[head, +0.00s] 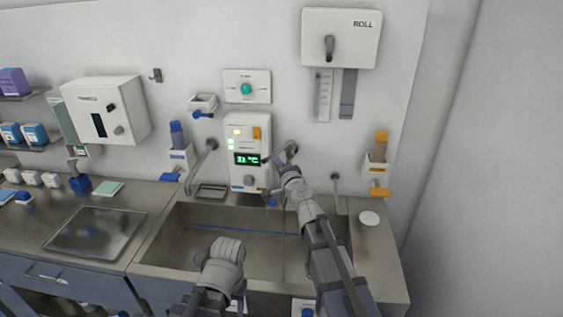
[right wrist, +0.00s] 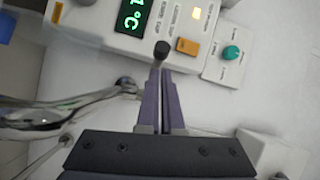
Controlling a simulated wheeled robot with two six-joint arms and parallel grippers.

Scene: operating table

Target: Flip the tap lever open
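The tap is a shiny metal fitting (right wrist: 45,118) at the left of the right wrist view. A dark round knob (right wrist: 162,48) on a short stem, which looks like the lever end, shows beside the control panel. My right gripper (right wrist: 161,76) has its two purple fingers close together, with their tips right at the knob's stem. I cannot tell whether they touch or grip it. In the head view my right gripper (head: 272,163) is in front of the wall by the panel's right edge, partly hiding the tap. My left gripper (head: 225,255) is low over the sink's front, its fingers unclear.
The control panel (head: 247,135) with a green display is close to my right gripper. The sink (head: 180,238) is below. A teal button plate (head: 246,87) is above the panel. A dispenser with an orange top (head: 379,160) is on the right.

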